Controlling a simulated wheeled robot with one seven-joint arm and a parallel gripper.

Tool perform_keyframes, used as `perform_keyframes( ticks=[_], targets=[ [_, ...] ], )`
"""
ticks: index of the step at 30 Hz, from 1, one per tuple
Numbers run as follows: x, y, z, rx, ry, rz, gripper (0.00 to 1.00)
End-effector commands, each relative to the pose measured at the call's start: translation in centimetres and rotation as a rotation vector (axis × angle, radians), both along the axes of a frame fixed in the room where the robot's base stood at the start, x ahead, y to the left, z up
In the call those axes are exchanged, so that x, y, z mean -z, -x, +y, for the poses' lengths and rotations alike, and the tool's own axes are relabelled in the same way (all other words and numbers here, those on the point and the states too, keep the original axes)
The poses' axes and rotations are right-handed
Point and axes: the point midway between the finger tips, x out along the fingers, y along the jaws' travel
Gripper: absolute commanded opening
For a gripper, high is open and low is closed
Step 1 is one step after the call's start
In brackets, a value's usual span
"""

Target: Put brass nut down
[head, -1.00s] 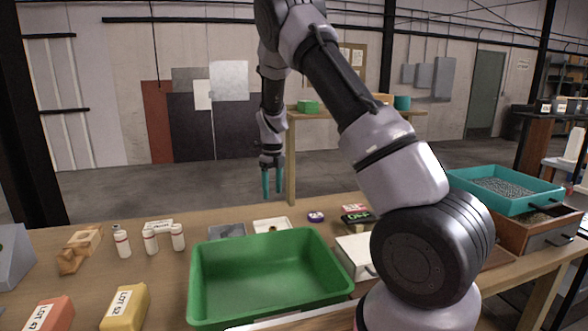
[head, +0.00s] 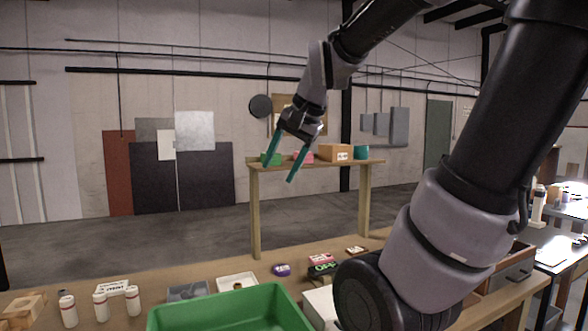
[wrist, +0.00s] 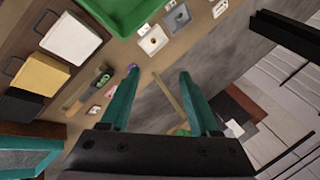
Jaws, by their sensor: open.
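A small dark brassy piece (head: 238,286), which looks like the brass nut, lies in a shallow white tray (head: 222,284) on the wooden table. The tray also shows in the wrist view (wrist: 146,48), with a small brownish spot in it. My gripper (head: 279,172) is open, its teal fingers apart with nothing between them. It is raised high above the far side of the table, well clear of the tray. In the wrist view the open fingers (wrist: 158,73) also show an empty gap.
A green bin (head: 235,308) stands at the table's front. A grey tray (head: 188,291) and several white bottles (head: 101,306) are to the left. A purple round item (head: 282,270) lies right of the white tray. A raised wooden shelf (head: 310,164) with boxes stands behind.

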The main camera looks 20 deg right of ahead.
Motion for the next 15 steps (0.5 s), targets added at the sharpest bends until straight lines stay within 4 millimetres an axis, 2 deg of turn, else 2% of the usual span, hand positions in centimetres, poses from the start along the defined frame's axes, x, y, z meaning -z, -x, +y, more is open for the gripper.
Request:
perform_keyframes(
  ticks=[1, 3, 6, 10, 15],
  targets=[
    [-0.3, 1.7, -0.2, -0.059, 0.047, -0.048, 0.62],
    [-0.3, 3.4, -0.2, -0.139, 0.112, -0.097, 0.62],
    [-0.1, 5.0, -0.3, -0.221, 0.186, -0.144, 0.62],
    [0.0, 6.0, -0.4, -0.274, 0.234, -0.174, 0.62],
    [0.1, 6.1, -0.4, -0.284, 0.243, -0.177, 0.62]
  ],
)
